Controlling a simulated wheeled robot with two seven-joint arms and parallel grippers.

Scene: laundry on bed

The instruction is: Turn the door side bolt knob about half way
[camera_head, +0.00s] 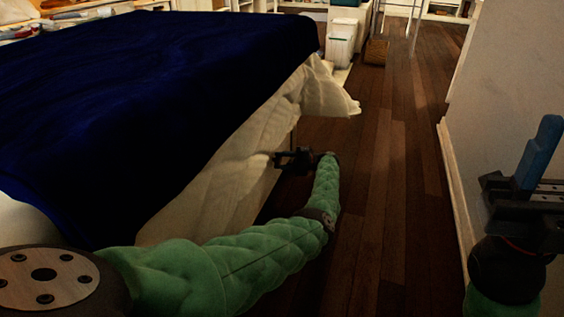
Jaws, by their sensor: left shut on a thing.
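My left gripper (280,159) reaches in from the left and points left at the lower side of the bed, close to the pale hanging sheet. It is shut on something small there. The bolt knob itself is too small and dark to make out between the fingers, so how far it is turned cannot be told. My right gripper (540,185) is at the right edge, apart from the bed. A blue upright piece shows at it; I cannot tell whether that is a finger or a held thing.
The bed has a dark blue cover (150,90) and a crumpled pale sheet (240,170) hanging down its side. A wooden floor aisle (390,170) lies clear between the bed and the pale wall (500,80). A white bin (341,45) and a basket (376,52) stand farther back.

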